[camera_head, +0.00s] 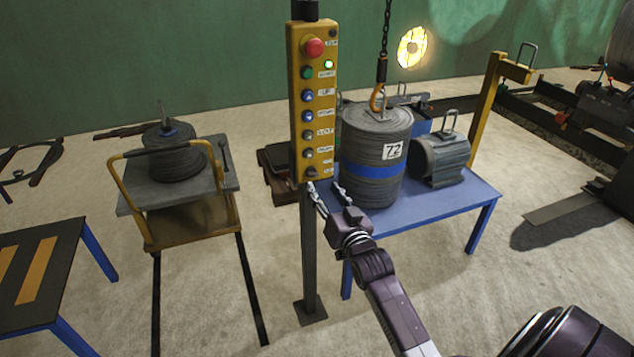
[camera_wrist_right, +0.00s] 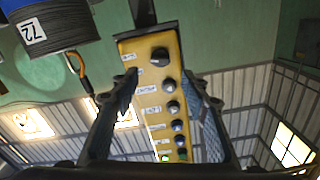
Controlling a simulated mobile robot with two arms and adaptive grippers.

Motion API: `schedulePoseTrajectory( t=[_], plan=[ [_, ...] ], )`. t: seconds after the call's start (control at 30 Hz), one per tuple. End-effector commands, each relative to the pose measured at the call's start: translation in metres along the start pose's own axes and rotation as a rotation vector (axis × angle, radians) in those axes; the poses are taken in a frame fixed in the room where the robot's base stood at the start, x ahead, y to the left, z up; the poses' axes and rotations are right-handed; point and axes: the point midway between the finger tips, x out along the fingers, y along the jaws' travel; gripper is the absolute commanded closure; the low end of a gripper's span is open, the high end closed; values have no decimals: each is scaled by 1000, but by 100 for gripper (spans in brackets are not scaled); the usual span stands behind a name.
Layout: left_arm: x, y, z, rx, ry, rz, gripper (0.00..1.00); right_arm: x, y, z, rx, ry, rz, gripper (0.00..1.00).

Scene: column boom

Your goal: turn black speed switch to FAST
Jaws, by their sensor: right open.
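My right gripper (camera_head: 325,190) is open just below and to the right of the pendant's lower end. In the right wrist view its fingers (camera_wrist_right: 160,76) stand either side of the pendant face, with the switch between and a little beyond the tips. Nothing is held. My left gripper is out of view.
A red button (camera_head: 314,47) and several small buttons sit above the switch. A grey post (camera_head: 309,250) stands below the pendant. A drum marked 72 (camera_head: 365,150) stands on a blue table (camera_head: 440,204) to the right, under a hook (camera_head: 377,98). A cart (camera_head: 190,230) stands left.

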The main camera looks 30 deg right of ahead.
Motion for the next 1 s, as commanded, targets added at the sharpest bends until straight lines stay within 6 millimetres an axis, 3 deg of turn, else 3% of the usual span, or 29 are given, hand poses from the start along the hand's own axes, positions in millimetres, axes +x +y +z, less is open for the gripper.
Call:
schedulePoseTrajectory(
  t=[0.3,0.73,1.0],
  plan=[
    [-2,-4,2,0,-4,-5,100,47,0,0,-1,0,-1,58],
    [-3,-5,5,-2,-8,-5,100,57,0,1,-1,-2,0,58],
    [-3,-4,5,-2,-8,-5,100,57,0,1,-1,-2,0,87]
  ],
)
